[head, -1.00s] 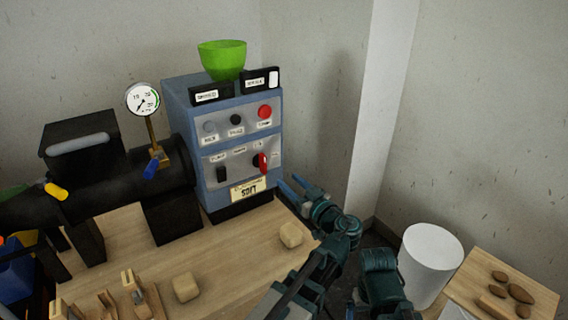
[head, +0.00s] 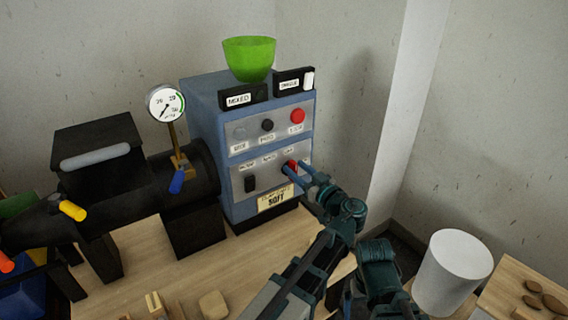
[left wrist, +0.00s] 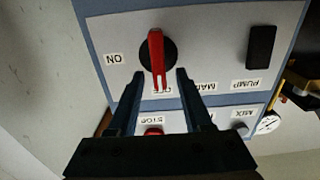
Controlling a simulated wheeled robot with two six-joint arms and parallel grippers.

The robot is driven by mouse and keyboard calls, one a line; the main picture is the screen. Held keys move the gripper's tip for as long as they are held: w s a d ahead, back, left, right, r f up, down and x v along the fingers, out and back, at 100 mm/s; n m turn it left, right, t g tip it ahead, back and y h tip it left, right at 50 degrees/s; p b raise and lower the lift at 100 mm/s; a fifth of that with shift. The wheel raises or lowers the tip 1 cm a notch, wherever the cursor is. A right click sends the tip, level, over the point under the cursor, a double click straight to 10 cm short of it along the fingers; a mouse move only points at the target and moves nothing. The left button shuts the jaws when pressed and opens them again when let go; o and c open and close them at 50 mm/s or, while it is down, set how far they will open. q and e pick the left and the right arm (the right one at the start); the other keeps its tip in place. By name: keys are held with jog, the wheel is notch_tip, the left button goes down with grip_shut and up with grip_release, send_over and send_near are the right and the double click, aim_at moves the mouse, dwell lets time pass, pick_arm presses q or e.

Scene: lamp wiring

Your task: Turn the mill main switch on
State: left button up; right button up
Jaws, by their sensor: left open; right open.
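The blue mill cabinet (head: 210,115) stands at the back of the bench. Its main switch is a red lever on a round black dial; it shows in the left wrist view (left wrist: 156,50) and partly in the head view (head: 292,164). The lever stands upright, its end near a partly hidden label; the ON label (left wrist: 113,59) is to one side. My left gripper (head: 297,168) is open in front of the switch. In the left wrist view its fingers (left wrist: 160,74) lie either side of the lever's end; contact cannot be told. My right gripper is not seen.
A red button (head: 297,116) and black knob (head: 267,125) sit above the switch, and a black rocker (head: 250,184) to its left. A gauge (head: 165,103) and dark cylinder stand left. A green bowl (head: 249,58) is on top. A white bin (head: 452,270) stands right.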

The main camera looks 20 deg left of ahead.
pick_arm(q)
jog(key=shift+w+a, duration=0.2)
jog(key=shift+c, duration=0.2)
grip_shut()
jog(key=m, duration=0.6)
jog(key=w+d+f+m+b, duration=0.1)
jog(key=m, duration=0.5)
jog(key=f+m+b, duration=0.1)
jog(key=m, duration=0.4)
jog(key=shift+w+d+m, duration=0.2)
jog(key=shift+w+m, duration=0.1)
jog(key=shift+m, duration=0.1)
dwell(0.5)
